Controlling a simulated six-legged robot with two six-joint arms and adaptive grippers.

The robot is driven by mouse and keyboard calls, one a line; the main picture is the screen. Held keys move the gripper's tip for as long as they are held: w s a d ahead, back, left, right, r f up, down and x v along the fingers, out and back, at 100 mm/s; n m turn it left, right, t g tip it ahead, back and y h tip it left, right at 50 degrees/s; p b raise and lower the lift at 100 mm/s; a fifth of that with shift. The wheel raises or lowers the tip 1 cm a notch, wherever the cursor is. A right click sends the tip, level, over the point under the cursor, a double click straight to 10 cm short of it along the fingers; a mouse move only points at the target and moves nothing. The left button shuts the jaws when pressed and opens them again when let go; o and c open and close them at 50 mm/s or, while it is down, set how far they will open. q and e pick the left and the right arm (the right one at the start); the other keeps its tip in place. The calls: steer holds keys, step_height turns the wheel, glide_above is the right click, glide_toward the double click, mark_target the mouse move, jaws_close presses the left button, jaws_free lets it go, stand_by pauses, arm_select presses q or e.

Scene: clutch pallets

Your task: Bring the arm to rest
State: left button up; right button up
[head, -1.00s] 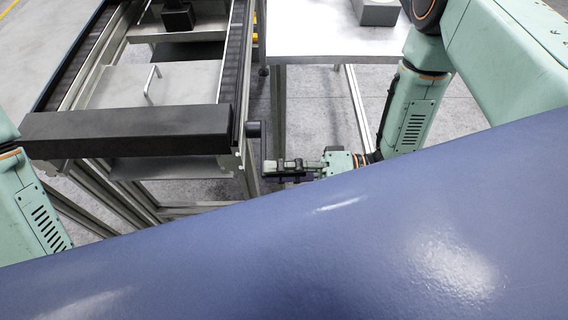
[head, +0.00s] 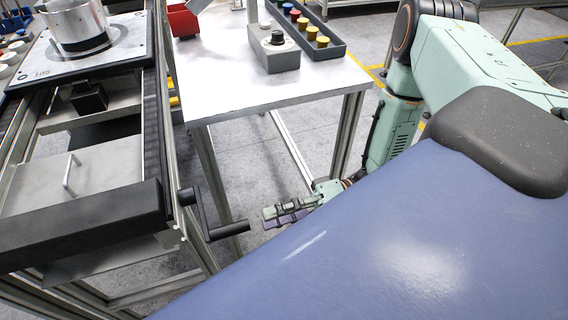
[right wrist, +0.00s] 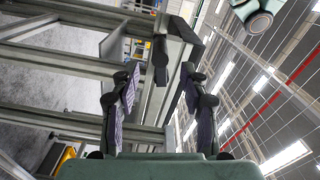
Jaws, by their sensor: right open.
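My right arm (head: 392,130) comes down from the upper right in the head view, folded close beside my blue body. My right gripper (head: 284,212) is low, in front of the blue body and to the right of a black crank handle (head: 222,230), apart from it. In the right wrist view the two fingers of the right gripper (right wrist: 160,95) stand wide apart with nothing between them. The frame of the conveyor stand shows beyond them. My left gripper is not in view.
At left stands a conveyor stand with a black front bar (head: 80,225) and a pallet (head: 95,62) bearing a metal cylinder (head: 75,25). A white table (head: 225,95) holds a grey button box (head: 273,52), a dark tray of coloured pegs (head: 330,50) and a red bin (head: 183,20). Floor shows between the stands.

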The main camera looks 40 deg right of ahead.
steer(key=shift+s+d, duration=0.2)
steer(key=shift+d, duration=0.5)
steer(key=w+f+m+t+h, duration=0.15)
steer(key=w+f+h, duration=0.25)
steer(key=f+h, duration=0.65)
steer(key=s+d+f+n+g+h, duration=0.1)
steer(key=s+g+h, duration=0.5)
steer(key=s, duration=1.1)
steer(key=shift+s+d+f+n+h, duration=0.25)
steer(key=shift+d+f+n+h, duration=0.15)
steer(key=shift+f+n+h, duration=0.1)
